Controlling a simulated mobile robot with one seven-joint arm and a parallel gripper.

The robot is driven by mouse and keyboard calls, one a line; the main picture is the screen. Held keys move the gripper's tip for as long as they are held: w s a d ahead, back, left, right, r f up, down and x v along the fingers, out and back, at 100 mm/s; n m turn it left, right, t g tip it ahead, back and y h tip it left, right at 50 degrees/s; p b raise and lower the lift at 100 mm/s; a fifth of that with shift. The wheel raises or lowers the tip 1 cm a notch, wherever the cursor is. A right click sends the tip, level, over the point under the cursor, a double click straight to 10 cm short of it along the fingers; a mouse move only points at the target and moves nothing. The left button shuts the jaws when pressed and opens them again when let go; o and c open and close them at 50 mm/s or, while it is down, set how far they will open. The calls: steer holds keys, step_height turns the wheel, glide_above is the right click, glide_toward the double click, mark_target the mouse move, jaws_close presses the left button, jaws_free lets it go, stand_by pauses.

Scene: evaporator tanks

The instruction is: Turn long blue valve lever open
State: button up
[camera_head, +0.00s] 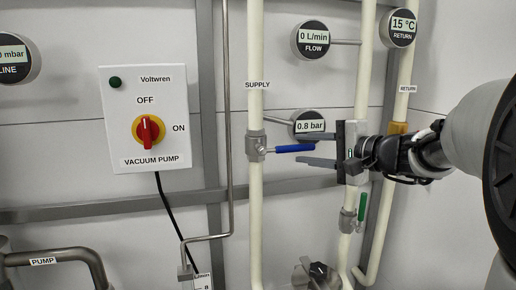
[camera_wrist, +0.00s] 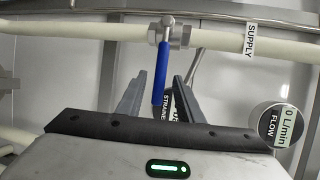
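The long blue valve lever (camera_head: 293,149) sticks out to the right from the grey valve (camera_head: 255,146) on the white SUPPLY pipe, lying crosswise to the pipe. My gripper (camera_head: 297,147) comes from the right with its two grey fingers apart, one above and one below the lever's free end. In the wrist view the blue lever (camera_wrist: 162,75) runs down between the two open fingers (camera_wrist: 160,80), with a gap on each side. The gripper is not closed on it.
A 0.8 bar gauge (camera_head: 309,122) sits close behind the upper finger. A green-handled valve (camera_head: 361,208) is below my gripper. The RETURN pipe (camera_head: 401,95) is at right. The vacuum pump switch box (camera_head: 145,118) is at left.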

steer(key=shift+x, duration=1.4)
steer(key=shift+c, duration=0.4)
jaws_close()
